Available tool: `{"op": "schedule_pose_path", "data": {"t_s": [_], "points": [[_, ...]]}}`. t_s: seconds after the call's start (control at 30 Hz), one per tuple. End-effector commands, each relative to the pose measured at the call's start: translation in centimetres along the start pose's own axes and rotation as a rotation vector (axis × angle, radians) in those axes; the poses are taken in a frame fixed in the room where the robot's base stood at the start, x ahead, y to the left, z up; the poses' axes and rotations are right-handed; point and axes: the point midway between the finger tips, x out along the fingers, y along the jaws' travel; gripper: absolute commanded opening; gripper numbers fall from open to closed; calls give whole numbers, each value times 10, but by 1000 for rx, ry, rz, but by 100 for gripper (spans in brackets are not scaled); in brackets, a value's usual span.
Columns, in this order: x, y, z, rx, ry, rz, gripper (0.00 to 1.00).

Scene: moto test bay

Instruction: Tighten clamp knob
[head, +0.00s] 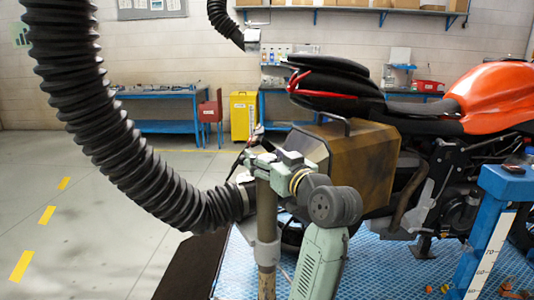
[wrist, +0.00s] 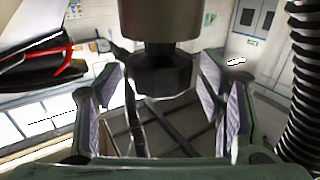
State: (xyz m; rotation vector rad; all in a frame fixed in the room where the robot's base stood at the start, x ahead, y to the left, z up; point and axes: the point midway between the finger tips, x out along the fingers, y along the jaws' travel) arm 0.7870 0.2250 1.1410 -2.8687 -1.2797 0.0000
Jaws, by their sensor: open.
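The clamp knob (wrist: 160,78) is a dark faceted piece under a grey-brown metal cylinder (wrist: 160,22), at the top middle of the wrist view. My gripper (wrist: 161,92) is open, with one padded finger to the left of the knob and one to the right. Gaps show between the pads and the knob, and I see no contact. In the head view my gripper (head: 262,160) is at the upper part of an upright metal post (head: 267,212), near the mouth of the black hose. The knob cannot be made out there.
A thick ribbed black hose (head: 120,150) curves down close on the left of the post. A brown box-shaped case (head: 355,165) on the orange motorcycle (head: 495,92) is close behind my arm. A blue stand (head: 490,225) is at right. Open floor (head: 90,215) lies at left.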

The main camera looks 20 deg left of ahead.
Motion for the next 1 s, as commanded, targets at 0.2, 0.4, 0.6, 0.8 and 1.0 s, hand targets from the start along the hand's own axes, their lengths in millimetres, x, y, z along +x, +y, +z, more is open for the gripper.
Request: {"op": "schedule_pose_path", "data": {"t_s": [0.2,0.4,0.6,0.8,1.0], "points": [[3,0,1,-1,0,0,63],[3,0,1,-1,0,0,56],[3,0,0,-1,0,0,43],[3,0,0,0,0,1,29],[3,0,0,0,0,1,16]]}}
